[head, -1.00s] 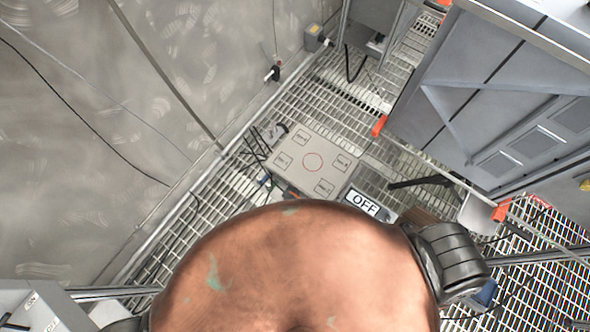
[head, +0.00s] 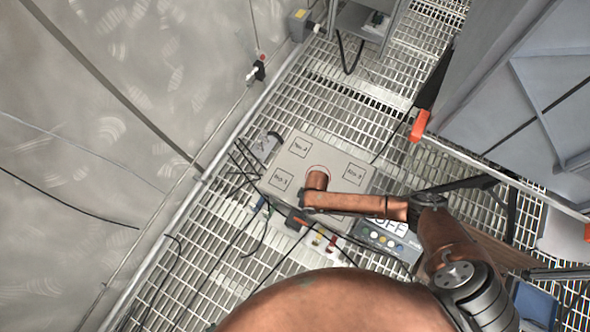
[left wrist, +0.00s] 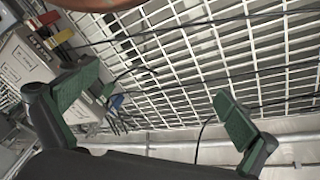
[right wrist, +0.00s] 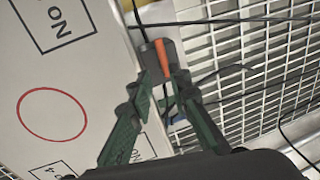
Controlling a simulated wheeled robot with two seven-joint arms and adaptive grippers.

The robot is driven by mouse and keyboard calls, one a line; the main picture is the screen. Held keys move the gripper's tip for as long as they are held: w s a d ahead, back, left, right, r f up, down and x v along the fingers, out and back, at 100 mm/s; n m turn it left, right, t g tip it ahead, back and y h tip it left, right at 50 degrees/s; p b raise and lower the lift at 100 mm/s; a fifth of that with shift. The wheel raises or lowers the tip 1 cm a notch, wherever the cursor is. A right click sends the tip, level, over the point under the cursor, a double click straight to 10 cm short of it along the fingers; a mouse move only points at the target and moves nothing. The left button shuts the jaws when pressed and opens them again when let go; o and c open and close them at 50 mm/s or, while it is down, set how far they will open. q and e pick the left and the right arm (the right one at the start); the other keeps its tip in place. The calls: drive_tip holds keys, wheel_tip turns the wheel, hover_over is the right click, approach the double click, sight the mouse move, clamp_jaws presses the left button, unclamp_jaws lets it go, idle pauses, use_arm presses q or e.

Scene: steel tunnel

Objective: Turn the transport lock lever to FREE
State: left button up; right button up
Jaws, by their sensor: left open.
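A dark block with an orange strip (right wrist: 163,58) shows in the right wrist view; I cannot tell if it is the transport lock lever. In the head view it is small and dark (head: 296,221), at the lower edge of a pale panel. My right gripper (right wrist: 164,82) has its green fingers close together, with their tips at the sides of this block; grasp is unclear. In the head view my right gripper is mostly hidden by my copper arm. My left gripper (left wrist: 155,100) is open and empty over the floor grating. No FREE label is readable.
The pale panel (head: 335,158) has several boxed labels and a red circle. A control box with buttons (head: 388,240) is beside my right arm. Loose cables lie on the grating (head: 335,110). A wall is left, a grey cabinet (head: 535,110) right.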

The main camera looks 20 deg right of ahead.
sight(302, 221)
drive_tip(key=f+b, duration=0.1)
drive_tip(key=f, duration=0.1)
drive_tip(key=a+f+b, duration=0.1)
drive_tip(key=f+b, duration=0.1)
drive_tip(key=s+f+b, duration=0.1)
drive_tip(key=f, duration=0.1)
drive_tip(key=shift+s+a+f, duration=0.1)
drive_tip(key=shift+a+f, duration=0.1)
drive_tip(key=shift+f, duration=0.15)
use_arm(q)
drive_tip(key=w+d+f+t+b, duration=0.1)
drive_tip(key=w+f+t, duration=0.2)
drive_tip(key=f, duration=0.3)
drive_tip(key=shift+w+d+t+h, duration=0.25)
drive_tip(key=shift+w+t+h, duration=0.05)
drive_tip(key=shift+w, duration=0.25)
use_arm(e)
drive_tip(key=shift+f, duration=0.45)
drive_tip(key=shift+c, duration=0.4)
clamp_jaws()
